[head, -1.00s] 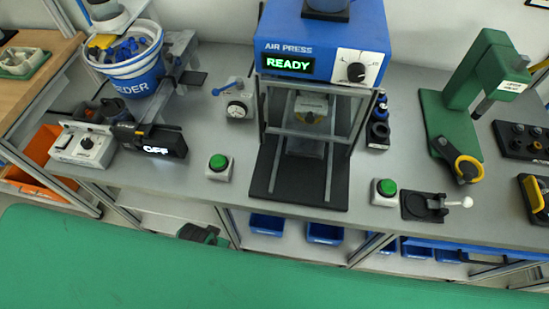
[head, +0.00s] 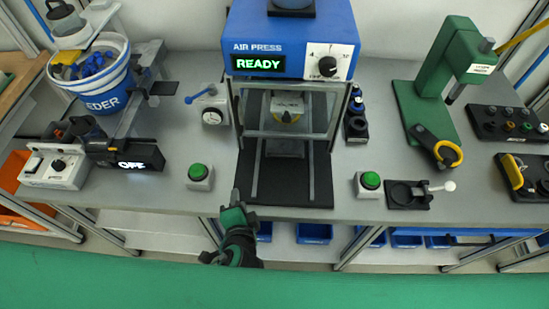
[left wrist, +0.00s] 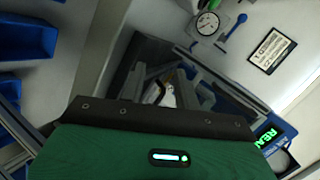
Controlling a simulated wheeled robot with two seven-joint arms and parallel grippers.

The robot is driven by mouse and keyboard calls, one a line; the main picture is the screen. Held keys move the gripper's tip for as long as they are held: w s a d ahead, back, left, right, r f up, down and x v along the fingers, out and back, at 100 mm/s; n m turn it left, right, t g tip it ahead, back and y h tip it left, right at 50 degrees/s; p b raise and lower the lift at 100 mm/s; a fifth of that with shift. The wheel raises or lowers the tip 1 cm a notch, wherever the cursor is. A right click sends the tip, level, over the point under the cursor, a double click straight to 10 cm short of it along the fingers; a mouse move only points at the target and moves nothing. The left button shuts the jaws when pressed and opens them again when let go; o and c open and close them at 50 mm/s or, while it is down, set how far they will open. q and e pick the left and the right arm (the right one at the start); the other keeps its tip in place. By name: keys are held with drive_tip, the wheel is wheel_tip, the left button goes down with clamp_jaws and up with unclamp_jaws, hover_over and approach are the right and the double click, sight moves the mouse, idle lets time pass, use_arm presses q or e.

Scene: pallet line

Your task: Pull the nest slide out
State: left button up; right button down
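The blue air press (head: 290,35) stands on the grey bench, its screen reading READY. Its nest slide (head: 287,125) sits inside the press, behind the clear guard, above the black base with two rails; a yellow and grey part shows on it. My left gripper (head: 236,205) is at the bench's front edge, by the front left corner of the black base, apart from the slide. Whether its fingers are open is unclear. In the left wrist view the press base and nest area (left wrist: 165,95) lie beyond my green gripper body. My right gripper is not in view.
Green buttons stand left (head: 200,176) and right (head: 369,183) of the press base. A gauge (head: 211,115) with a blue lever is at left, a toggle clamp (head: 410,194) at right. Blue bins (head: 314,233) sit under the bench.

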sight(275, 156)
use_arm(q)
drive_tip(key=d+r+m+t, duration=0.1)
drive_tip(key=d, duration=0.1)
drive_tip(key=d+r+m+t+h, duration=0.1)
drive_tip(key=d+m, duration=0.1)
drive_tip(key=d, duration=0.1)
drive_tip(key=d+r+m+t+h, duration=0.1)
drive_tip(key=d+m, duration=0.1)
drive_tip(key=d, duration=0.1)
drive_tip(key=shift+w+d, duration=0.1)
drive_tip(key=shift+w, duration=0.1)
drive_tip(key=shift+w+d, duration=0.1)
drive_tip(key=shift+w, duration=0.1)
drive_tip(key=p+x, duration=0.3)
drive_tip(key=x, duration=0.9)
drive_tip(key=shift+w+d+p, duration=0.1)
drive_tip(key=shift+w+p, duration=0.05)
drive_tip(key=shift+p, duration=0.25)
drive_tip(key=shift+w+f, duration=0.25)
drive_tip(key=shift+w, duration=0.25)
clamp_jaws()
